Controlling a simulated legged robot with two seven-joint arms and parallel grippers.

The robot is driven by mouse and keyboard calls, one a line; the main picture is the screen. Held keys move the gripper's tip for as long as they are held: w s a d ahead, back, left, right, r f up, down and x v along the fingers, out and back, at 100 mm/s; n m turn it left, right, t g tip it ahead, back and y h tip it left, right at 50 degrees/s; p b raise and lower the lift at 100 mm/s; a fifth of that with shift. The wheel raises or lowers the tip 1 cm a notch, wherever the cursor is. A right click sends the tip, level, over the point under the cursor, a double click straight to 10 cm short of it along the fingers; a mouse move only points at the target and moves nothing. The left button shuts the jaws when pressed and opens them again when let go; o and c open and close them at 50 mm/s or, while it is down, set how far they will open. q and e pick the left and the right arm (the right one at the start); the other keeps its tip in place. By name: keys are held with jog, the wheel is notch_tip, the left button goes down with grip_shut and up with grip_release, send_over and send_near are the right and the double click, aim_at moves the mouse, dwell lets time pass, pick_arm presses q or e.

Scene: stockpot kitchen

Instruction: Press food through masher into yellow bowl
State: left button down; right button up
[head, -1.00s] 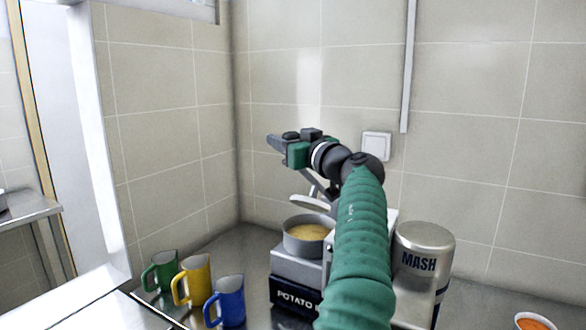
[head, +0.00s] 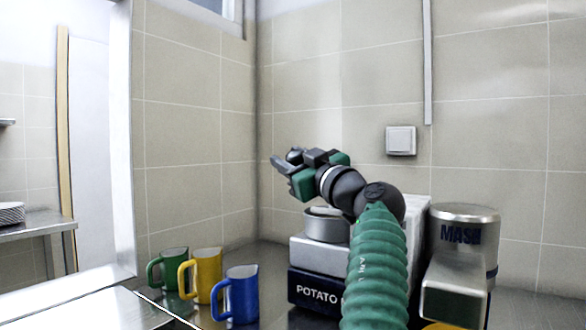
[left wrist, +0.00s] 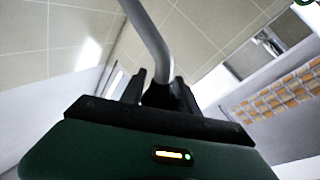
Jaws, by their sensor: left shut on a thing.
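The potato masher (head: 314,289) is a pale and dark-blue machine on the counter, with a round grey pot (head: 322,227) on top. A pale disc (head: 325,211) sits at the pot's mouth, and the food inside is hidden. My left gripper (head: 283,167) is above the pot, to its left. The left wrist view shows its fingers (left wrist: 157,90) shut on a grey bar, the masher's lever (left wrist: 147,38). My arm hides part of the machine. I cannot make out the yellow bowl; only a yellowish sliver (head: 440,326) shows at the bottom edge. My right gripper is not in view.
A green mug (head: 173,269), a yellow mug (head: 207,275) and a blue mug (head: 241,295) stand left of the masher. A metal canister marked MASH (head: 465,228) stands at right, with a grey boxy part (head: 455,285) before it. Tiled walls close off the back.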

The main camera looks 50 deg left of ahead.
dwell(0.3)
pick_arm(q)
jog(key=c, duration=0.9)
grip_release()
jog(key=shift+s+d, duration=0.1)
jog(key=shift+s, duration=0.05)
jog(key=b+v, duration=0.6)
jog(key=v, duration=1.1)
jog(key=shift+f, duration=0.15)
